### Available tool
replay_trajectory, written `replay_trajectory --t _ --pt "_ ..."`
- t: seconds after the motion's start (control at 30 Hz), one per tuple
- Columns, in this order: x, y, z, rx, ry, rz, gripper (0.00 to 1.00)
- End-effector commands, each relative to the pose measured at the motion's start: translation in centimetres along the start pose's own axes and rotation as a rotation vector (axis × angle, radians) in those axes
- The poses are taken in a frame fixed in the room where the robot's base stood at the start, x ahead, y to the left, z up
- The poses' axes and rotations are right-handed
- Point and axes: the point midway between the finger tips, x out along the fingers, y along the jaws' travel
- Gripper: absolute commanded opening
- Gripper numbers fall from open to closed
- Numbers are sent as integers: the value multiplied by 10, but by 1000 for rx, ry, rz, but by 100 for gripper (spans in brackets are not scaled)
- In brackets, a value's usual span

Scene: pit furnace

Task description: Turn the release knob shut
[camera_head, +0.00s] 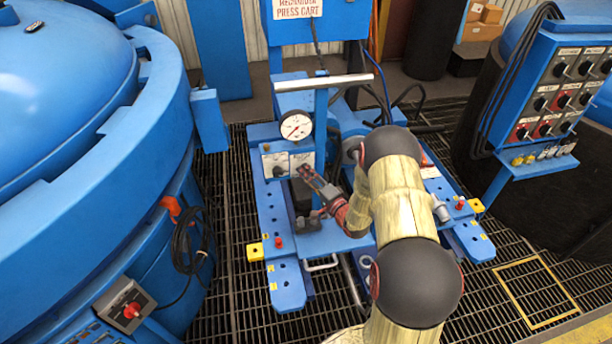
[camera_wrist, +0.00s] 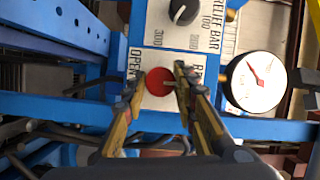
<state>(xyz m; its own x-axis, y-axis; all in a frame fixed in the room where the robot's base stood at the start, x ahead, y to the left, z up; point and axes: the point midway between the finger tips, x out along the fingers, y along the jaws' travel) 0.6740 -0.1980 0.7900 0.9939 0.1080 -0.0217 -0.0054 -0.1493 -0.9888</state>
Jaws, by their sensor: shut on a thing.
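The release knob (camera_wrist: 160,84) is round and red, on a white plate of the blue press cart. The plate reads OPEN at the left in the wrist view; the label on the right is partly covered by a finger. My gripper (camera_wrist: 159,76) has one finger on each side of the knob and is shut on it. In the head view my gripper (camera_head: 307,174) reaches the right-hand white plate (camera_head: 301,158) below the gauge, and its fingers hide most of the knob. A short pale mark on the knob's face points right in the wrist view.
A round pressure gauge (camera_head: 296,126) stands just above the plates. A black relief dial (camera_wrist: 183,11) sits beside the release plate. A crossbar handle (camera_head: 322,83) runs above the gauge. The blue furnace (camera_head: 165,110) is at left, a switch panel (camera_head: 562,90) at right.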

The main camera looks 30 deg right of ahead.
Motion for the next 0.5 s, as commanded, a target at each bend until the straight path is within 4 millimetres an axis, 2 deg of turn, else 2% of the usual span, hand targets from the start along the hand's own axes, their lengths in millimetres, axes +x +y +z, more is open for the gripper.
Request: replay_trajectory --t 0.37,0.4,0.5 --pt "0 1 0 4 1 1 3" --pt "0 1 0 4 1 1 30" --pt "0 1 0 3 1 1 36"
